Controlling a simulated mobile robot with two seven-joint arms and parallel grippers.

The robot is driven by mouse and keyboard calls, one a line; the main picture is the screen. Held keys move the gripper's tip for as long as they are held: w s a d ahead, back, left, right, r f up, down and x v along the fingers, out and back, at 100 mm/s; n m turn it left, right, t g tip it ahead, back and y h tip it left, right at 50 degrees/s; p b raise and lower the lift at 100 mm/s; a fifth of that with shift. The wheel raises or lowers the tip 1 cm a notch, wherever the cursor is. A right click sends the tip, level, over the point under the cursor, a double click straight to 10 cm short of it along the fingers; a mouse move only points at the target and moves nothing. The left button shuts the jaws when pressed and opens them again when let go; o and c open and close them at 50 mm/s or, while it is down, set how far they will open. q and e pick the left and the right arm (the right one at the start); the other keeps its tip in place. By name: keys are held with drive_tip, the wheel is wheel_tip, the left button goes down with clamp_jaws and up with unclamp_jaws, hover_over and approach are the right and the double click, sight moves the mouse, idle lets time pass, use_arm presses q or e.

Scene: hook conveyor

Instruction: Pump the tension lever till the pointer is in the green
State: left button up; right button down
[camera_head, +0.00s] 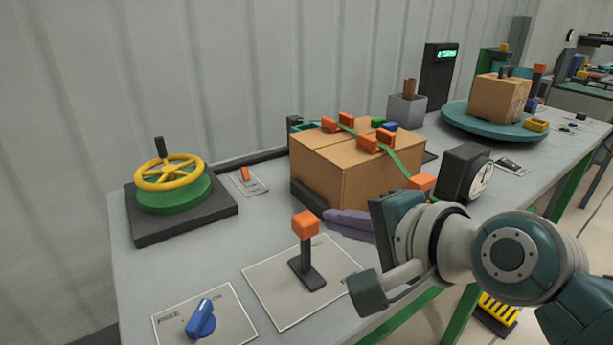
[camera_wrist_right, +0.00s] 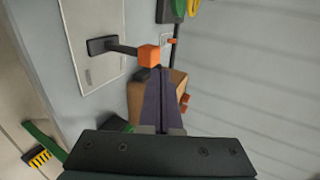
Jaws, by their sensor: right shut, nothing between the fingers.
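The tension lever (camera_head: 306,232), a black stem with an orange block on top, stands roughly upright on a pale plate (camera_head: 272,293) near the front of the bench. It also shows in the right wrist view (camera_wrist_right: 148,54), beside my fingertips. My right gripper (camera_head: 338,217) has its purple fingers shut and empty, just right of and behind the lever knob; I cannot tell whether they touch it. The fingers also show in the wrist view (camera_wrist_right: 161,88). A dark round gauge (camera_head: 480,180) stands beyond my wrist; its face is turned aside and the pointer's zone is unclear.
A strapped cardboard box (camera_head: 350,175) with orange clips stands behind my fingers. A blue selector knob (camera_head: 201,320) is at front left, and a yellow handwheel (camera_head: 170,174) at left. A second box (camera_head: 498,100) sits on a teal turntable (camera_head: 470,128).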

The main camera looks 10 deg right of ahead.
drive_tip(key=v, duration=0.3)
drive_tip(key=shift+s+r, duration=0.15)
drive_tip(key=shift+r, duration=0.05)
idle(0.8)
drive_tip(key=s+d+n+g+h+p, duration=0.35)
drive_tip(key=s+n+g, duration=0.45)
drive_tip(key=s+n, duration=1.2)
drive_tip(key=s+r+m+p, duration=0.1)
drive_tip(key=r+m+p, duration=0.1)
drive_tip(key=r+p, duration=1.6)
drive_tip(key=s+r+m+p, duration=0.2)
drive_tip(key=r+p, duration=1.7)
drive_tip(key=shift+s+d+h, duration=0.3)
drive_tip(key=shift+d+h, duration=0.05)
drive_tip(key=shift+d, duration=0.15)
